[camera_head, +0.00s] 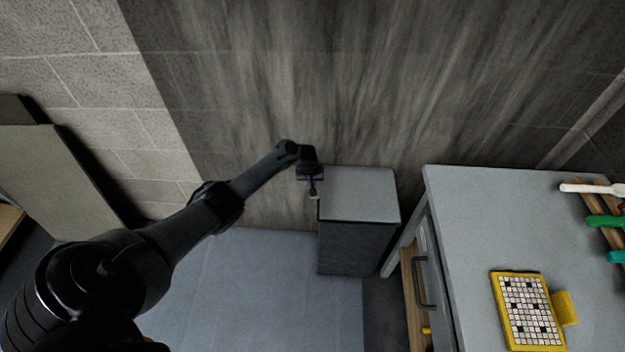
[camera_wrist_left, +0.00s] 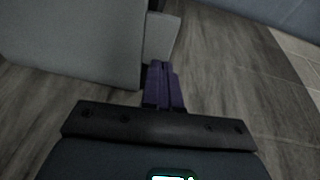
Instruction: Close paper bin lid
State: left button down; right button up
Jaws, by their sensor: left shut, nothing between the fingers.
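The paper bin (camera_head: 357,246) is a dark grey box standing on the floor, left of the workbench. Its lid (camera_head: 360,194) is a lighter grey flat panel that lies level across the top in the head view; I cannot tell whether a small gap is left under it. My left gripper (camera_head: 314,190) is at the left edge of the lid, fingers pointing down. In the left wrist view the shut, empty purple fingers (camera_wrist_left: 163,86) are beside a grey bin surface (camera_wrist_left: 75,40); contact is unclear. My right gripper is not in view.
A grey workbench (camera_head: 470,215) with a drawer handle (camera_head: 419,284) stands close to the bin's right. On it are a yellow-framed mosaic panel (camera_head: 525,308) and a wooden rack with tools (camera_head: 602,222). A dark streaked wall or floor surface lies behind; pale floor (camera_head: 260,280) is clear in front.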

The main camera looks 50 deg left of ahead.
pick_arm(q)
jog(key=p+v, duration=0.5)
jog(key=v, duration=0.5)
jog(key=s+d+f+m+g, duration=0.1)
jog(key=s+d+f, duration=0.3)
jog(key=s+f, duration=0.2)
jog(key=s+d+f+g, duration=0.1)
jog(key=s+d+f, duration=0.3)
jog(key=s+f, duration=0.3)
jog(key=s+d+f+m+h, duration=0.1)
jog(key=s+d, duration=0.4)
jog(key=d, duration=0.3)
jog(key=s+d+m, duration=0.1)
jog(key=s+d, duration=0.4)
jog(key=d, duration=0.3)
jog(key=s+d+r+m+t+h, duration=0.1)
jog(key=d+r+m, duration=0.1)
jog(key=d+r, duration=0.5)
jog(key=s+d+r+m+t, duration=0.15)
jog(key=d+r, duration=0.25)
jog(key=r, duration=0.6)
notch_tip(320, 180, up, 37)
jog(key=a+m+p, duration=0.1)
jog(key=m+p, duration=0.5)
jog(key=p, duration=2.3)
